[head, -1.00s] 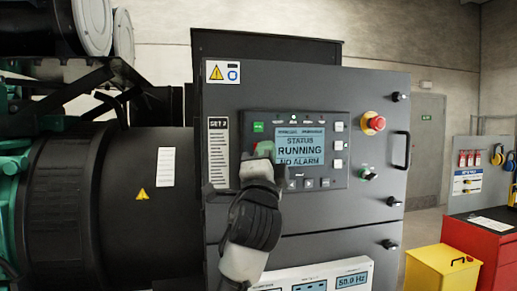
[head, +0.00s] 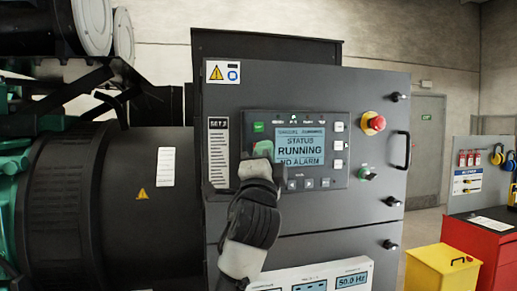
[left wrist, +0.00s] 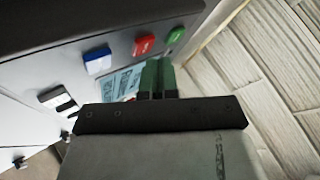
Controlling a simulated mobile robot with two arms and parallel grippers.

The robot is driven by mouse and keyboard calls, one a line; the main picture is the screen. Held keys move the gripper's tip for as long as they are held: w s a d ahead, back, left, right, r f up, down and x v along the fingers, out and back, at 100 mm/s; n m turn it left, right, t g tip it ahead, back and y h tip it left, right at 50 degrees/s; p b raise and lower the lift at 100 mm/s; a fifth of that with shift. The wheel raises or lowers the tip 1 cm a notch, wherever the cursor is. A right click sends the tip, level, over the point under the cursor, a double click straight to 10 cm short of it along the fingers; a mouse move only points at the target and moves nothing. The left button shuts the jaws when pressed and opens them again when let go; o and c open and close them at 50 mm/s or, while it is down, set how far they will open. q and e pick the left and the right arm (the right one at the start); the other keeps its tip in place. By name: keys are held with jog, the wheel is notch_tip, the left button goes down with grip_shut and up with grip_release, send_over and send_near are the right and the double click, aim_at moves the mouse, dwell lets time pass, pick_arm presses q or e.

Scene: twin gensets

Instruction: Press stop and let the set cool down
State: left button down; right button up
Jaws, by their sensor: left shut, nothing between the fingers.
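The set's dark control cabinet (head: 310,95) carries a controller panel whose display (head: 300,146) reads STATUS RUNNING, NO ALARM. A green button (head: 258,127) is at the panel's upper left. In the left wrist view a red button (left wrist: 144,44) sits between a green button (left wrist: 176,34) and a blue one (left wrist: 97,61). My left gripper (head: 263,152) is shut and empty, its tips in front of the panel's left side, below the green button. Its green fingers (left wrist: 157,76) point toward the panel near the red button; contact cannot be told. My right gripper is not in view.
A red emergency stop knob (head: 375,122) on a yellow base and a switch (head: 367,174) are right of the panel. A door handle (head: 402,150) stands out at the cabinet's right. A yellow bin (head: 436,268) and a red cabinet (head: 480,250) stand at the right.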

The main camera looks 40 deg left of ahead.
pick_arm(q)
jog(key=shift+w+a, duration=0.25)
jog(key=shift+a, duration=0.1)
dwell(0.7)
jog(key=shift+d, duration=0.1)
jog(key=shift+s+d, duration=0.55)
jog(key=shift+d, duration=0.05)
jog(key=s+d, duration=0.4)
jog(key=shift+d+p, duration=0.3)
jog(key=shift+p, duration=0.05)
dwell(0.9)
